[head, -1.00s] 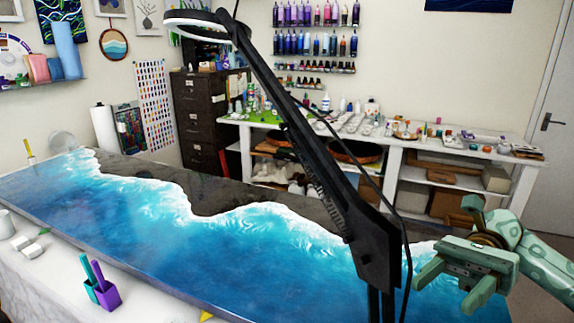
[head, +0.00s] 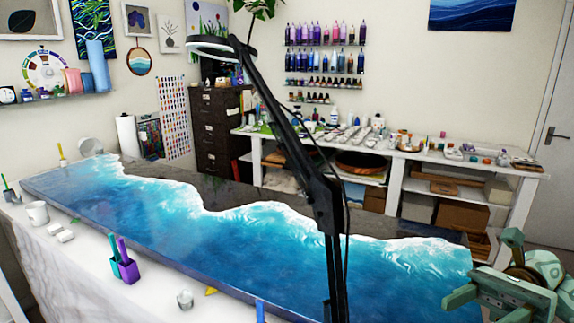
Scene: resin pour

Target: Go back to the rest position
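My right gripper (head: 462,309) is at the lower right edge of the head view, beside the right end of the resin table. Its green fingers are spread apart with nothing visible between them, and part of it is cut off by the frame. My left gripper is not in view. The long resin panel (head: 240,255) lies across the worktable, with blue and white wave patterns along a dark far side.
A black lamp arm (head: 310,170) with a ring head rises in front of the panel. A purple holder (head: 126,271), a white mug (head: 38,212) and a small clear cup (head: 185,300) stand along the near edge. A white shelf unit (head: 400,155) stands behind.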

